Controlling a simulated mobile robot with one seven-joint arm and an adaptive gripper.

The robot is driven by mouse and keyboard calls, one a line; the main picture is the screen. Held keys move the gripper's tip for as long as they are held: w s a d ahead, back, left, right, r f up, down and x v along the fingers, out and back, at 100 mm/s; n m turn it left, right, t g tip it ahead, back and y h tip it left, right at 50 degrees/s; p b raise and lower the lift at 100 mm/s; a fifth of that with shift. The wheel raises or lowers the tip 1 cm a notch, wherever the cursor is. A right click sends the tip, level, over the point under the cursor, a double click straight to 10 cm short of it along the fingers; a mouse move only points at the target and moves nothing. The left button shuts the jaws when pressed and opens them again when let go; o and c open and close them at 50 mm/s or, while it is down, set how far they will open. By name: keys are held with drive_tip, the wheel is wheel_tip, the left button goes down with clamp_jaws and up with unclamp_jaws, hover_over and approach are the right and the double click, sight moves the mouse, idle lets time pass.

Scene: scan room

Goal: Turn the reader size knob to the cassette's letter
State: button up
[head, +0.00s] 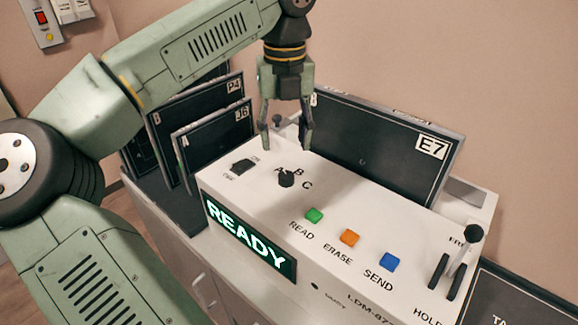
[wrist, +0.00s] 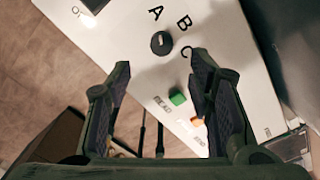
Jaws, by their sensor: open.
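The black size knob (head: 286,179) sits on the white reader's (head: 240,183) top panel, with letters A, B and C around it. In the wrist view the knob (wrist: 161,43) has a small pale mark on its face that seems to lie toward A; I cannot be sure. A dark cassette (head: 375,150) labelled E7 stands upright in the reader.
Green, orange and blue buttons (head: 391,262) lie right of the knob, and a lever (head: 464,250) stands at the right end. A small black switch (head: 243,166) is on the left. The front display (head: 247,237) reads READY. Cassettes J6 (head: 215,143) and P4 (head: 196,110) stand at left.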

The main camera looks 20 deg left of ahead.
sight(286, 175)
wheel_tip(286, 175, down, 9)
drive_tip(key=shift+d+r+b, duration=0.1)
drive_tip(key=shift+b, duration=0.55)
drive_tip(key=shift+c, duration=0.4)
clamp_jaws()
